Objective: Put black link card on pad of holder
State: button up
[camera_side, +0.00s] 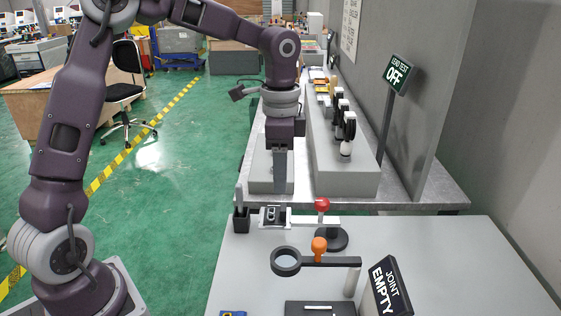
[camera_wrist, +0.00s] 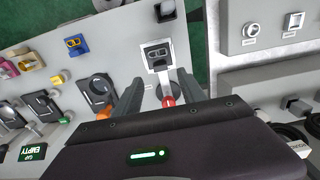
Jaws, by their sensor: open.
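The black link card (camera_wrist: 158,53), dark with a pale link mark, lies on the white pad (camera_wrist: 156,66) of the holder in the wrist view. In the side view the card (camera_side: 271,214) sits at the left end of the holder's pale arm (camera_side: 310,219), beside a red knob (camera_side: 323,204). My gripper (camera_side: 281,190) points down just above the card. Whether a finger touches the card or pad, I cannot tell.
A second holder with a black ring (camera_side: 286,261) and orange knob (camera_side: 319,244) stands nearer the camera. A JOINT EMPTY sign (camera_side: 387,285) stands at the front. The table's right side is clear.

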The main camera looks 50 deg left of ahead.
jog(key=s+r+n+t+y, duration=0.1)
jog(key=s+r+n+t, duration=0.2)
jog(key=s, duration=0.5)
jog(key=s+r+n+y, duration=0.1)
jog(key=s+r+n, duration=0.1)
jog(key=s+r, duration=0.45)
jog(key=s+f+n+t+h, duration=0.2)
jog(key=s+f+n, duration=0.1)
jog(key=s, duration=0.6)
jog(key=shift+s+a+n+t, duration=0.15)
jog(key=shift+s+n+t, duration=0.15)
jog(key=shift+n, duration=0.2)
